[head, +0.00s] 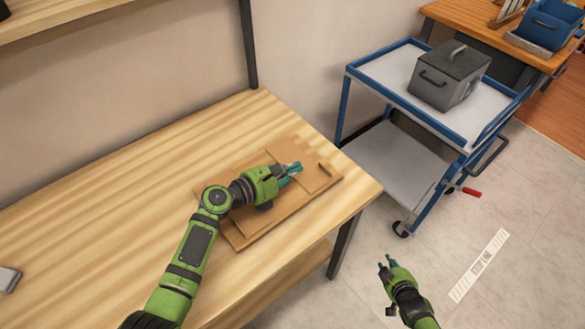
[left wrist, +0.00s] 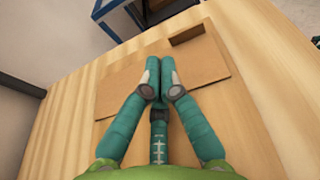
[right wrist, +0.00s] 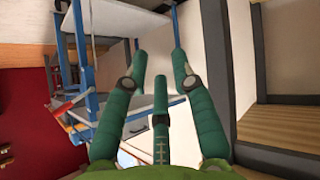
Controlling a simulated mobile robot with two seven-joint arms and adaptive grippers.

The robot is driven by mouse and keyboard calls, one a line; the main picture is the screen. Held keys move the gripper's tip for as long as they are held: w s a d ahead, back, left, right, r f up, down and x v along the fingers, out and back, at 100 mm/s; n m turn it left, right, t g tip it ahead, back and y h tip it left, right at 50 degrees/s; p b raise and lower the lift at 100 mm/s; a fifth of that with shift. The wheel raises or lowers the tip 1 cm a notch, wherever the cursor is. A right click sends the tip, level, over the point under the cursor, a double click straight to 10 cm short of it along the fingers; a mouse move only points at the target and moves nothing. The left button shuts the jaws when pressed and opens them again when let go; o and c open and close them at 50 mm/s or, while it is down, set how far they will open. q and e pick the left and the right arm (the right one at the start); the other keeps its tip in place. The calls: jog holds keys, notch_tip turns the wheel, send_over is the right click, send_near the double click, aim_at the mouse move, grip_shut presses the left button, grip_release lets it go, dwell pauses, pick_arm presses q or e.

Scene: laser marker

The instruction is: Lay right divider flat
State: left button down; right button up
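On the wooden table, a light brown wooden board (head: 262,222) lies flat beneath my left gripper (head: 291,172). A thin brown panel (head: 315,177) lies flat on top of it, and a small raised wooden strip (head: 326,168) stands at its right end. I cannot tell which piece is the right divider. In the left wrist view the fingertips (left wrist: 160,70) are together over the panel (left wrist: 205,65), with nothing visible between them; contact is unclear. The strip (left wrist: 187,36) is just beyond. My right gripper (head: 387,262) is open and empty off the table, over the floor.
A blue-framed cart (head: 365,75) with a grey lidded box (head: 448,76) stands right of the table (head: 100,200). A metal object (head: 8,279) lies at the table's left. A shelf (head: 60,15) hangs above.

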pick_arm(q)
jog(key=shift+r+p, duration=0.3)
jog(key=shift+p, duration=0.75)
jog(key=shift+d, duration=0.1)
jog(key=shift+f, duration=0.2)
pick_arm(e)
jog(key=s+a+f+g, duration=0.2)
jog(key=s+f+g, duration=0.1)
jog(key=s, duration=0.7)
jog(key=s+a+f+m+g, duration=0.1)
jog(key=s+a+f+g, duration=0.2)
jog(key=s, duration=0.8)
jog(key=s+a+f+g, duration=0.2)
jog(key=s+f, duration=0.3)
jog(key=s, duration=0.6)
jog(key=shift+a+f+m+g+y, duration=0.3)
jog(key=shift+a+f+g, duration=0.1)
jog(key=shift+a, duration=0.1)
